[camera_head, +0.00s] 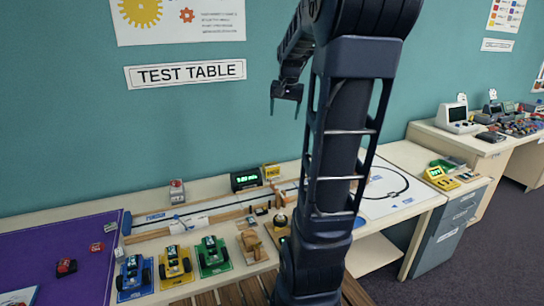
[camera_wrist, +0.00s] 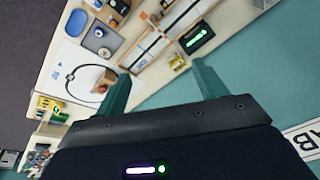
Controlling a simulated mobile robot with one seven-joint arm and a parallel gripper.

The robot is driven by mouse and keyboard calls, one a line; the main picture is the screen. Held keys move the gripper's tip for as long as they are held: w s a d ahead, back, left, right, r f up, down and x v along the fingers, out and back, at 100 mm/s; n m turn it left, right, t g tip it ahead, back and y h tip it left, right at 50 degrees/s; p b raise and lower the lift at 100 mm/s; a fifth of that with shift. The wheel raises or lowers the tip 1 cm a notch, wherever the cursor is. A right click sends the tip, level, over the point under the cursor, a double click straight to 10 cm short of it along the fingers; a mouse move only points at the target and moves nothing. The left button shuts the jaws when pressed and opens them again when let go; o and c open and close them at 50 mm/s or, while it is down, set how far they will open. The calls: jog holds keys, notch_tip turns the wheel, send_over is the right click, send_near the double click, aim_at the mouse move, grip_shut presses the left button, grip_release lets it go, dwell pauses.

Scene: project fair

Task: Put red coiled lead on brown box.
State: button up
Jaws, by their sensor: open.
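My gripper (camera_head: 285,100) is raised in front of the teal wall, high above the test table. In the wrist view its two fingers (camera_wrist: 161,68) are apart with nothing between them. A small brown box-like thing (camera_wrist: 106,77) stands by the looped track in the wrist view, left of the fingers; a reddish spot shows at its near side. I cannot make out a coiled lead for certain. A small red thing (camera_head: 97,247) lies on the purple mat in the head view, too small to tell its shape. My arm hides part of the table.
Blue, yellow and green model cars (camera_head: 173,262) stand at the table's front. A green-lit display (camera_head: 246,179) stands at the back. A tan wooden piece (camera_head: 253,245) sits right of the cars. A second table with devices (camera_head: 457,118) is at the right. The air around my gripper is clear.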

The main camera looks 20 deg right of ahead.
jog(key=s+a+f+n, duration=0.3)
jog(key=s+a, duration=0.4)
jog(key=s, duration=0.3)
jog(key=s+a+f+n+t, duration=0.1)
jog(key=s+a+f+n, duration=0.2)
jog(key=s+a, duration=0.3)
jog(key=s, duration=0.4)
jog(key=shift+s+a+t, duration=0.3)
jog(key=shift+s+a, duration=0.05)
jog(key=shift+s, duration=0.05)
